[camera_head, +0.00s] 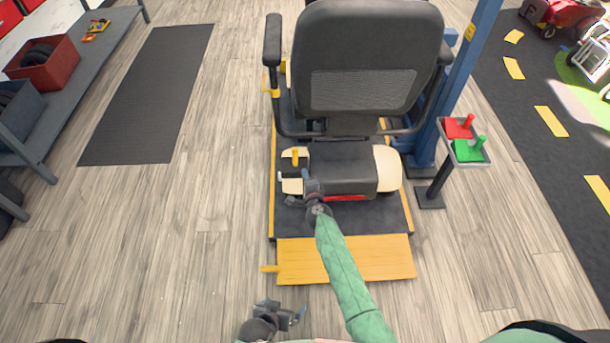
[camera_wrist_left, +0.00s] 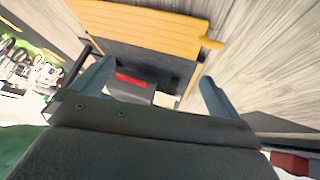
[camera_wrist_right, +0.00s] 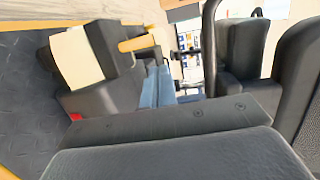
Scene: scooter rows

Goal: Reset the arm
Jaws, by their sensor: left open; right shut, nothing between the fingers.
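My right arm reaches forward to the rear of a black-seated scooter (camera_head: 340,165). My right gripper (camera_head: 309,183) is shut and empty, close beside the scooter's cream and black rear part. In the right wrist view its two blue-grey fingers (camera_wrist_right: 158,88) lie together near a yellow lever (camera_wrist_right: 137,43); I cannot tell whether they touch anything. My left gripper (camera_head: 296,314) is low in the head view, left of the yellow ramp. In the left wrist view its fingers (camera_wrist_left: 152,92) are wide apart with nothing between them.
The scooter stands on a dark platform (camera_head: 375,216) with a yellow ramp (camera_head: 345,260) in front. A blue post (camera_head: 440,100) and a stand with red and green buttons (camera_head: 465,150) are at right. A dark mat (camera_head: 150,95) and a shelf (camera_head: 75,90) are at left. Floor left of the ramp is clear.

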